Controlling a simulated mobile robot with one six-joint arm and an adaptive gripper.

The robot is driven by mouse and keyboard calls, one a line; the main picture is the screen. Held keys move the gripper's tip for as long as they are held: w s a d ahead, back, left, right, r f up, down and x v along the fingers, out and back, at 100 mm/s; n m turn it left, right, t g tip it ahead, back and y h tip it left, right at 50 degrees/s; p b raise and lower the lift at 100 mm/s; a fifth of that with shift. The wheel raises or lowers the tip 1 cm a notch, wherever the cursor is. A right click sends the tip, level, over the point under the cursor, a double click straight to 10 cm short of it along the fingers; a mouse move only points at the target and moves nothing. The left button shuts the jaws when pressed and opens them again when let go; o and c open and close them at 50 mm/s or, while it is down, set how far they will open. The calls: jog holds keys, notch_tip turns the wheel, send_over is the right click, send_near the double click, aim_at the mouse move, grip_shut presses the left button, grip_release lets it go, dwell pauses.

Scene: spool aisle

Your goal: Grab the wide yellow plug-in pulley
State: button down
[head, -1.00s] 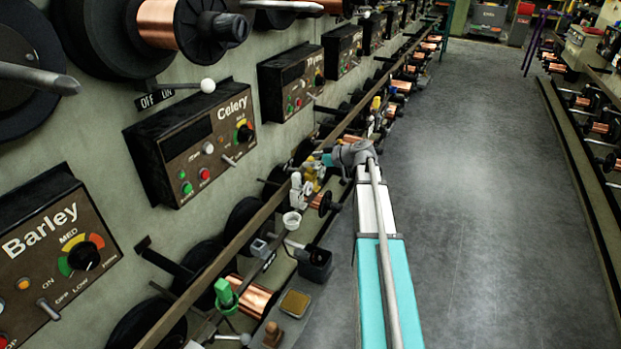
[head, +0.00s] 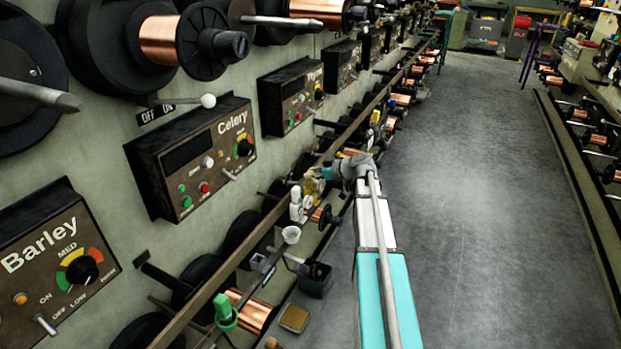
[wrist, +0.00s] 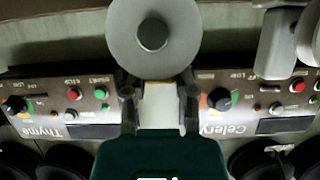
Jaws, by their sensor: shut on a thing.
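In the head view my gripper (head: 326,173) is at the rail on the left wall, partly hidden by my arm, beside a small yellow piece (head: 313,186) that looks like the yellow pulley. In the wrist view my gripper's two dark fingers (wrist: 159,108) are closed on a pale block with a yellowish upper edge (wrist: 158,92). This is probably part of the pulley, but its colour is washed out. A large grey disc (wrist: 152,50) with a dark hub is right beyond the fingertips. I cannot tell whether it belongs to the held thing.
The Celery panel (head: 200,158) and Barley panel (head: 55,255) are on the wall. White fittings (head: 297,204), a white cup (head: 291,235) and a green fitting (head: 225,312) sit along the rail (head: 230,253). Copper spools (head: 250,312) are below. The aisle floor (head: 470,200) is clear.

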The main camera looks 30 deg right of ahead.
jog(key=shift+r+p, duration=1.35)
jog(key=shift+r, duration=0.1)
jog(key=s+a+r+p, duration=0.1)
jog(key=s+r+p, duration=0.9)
jog(key=s, duration=0.4)
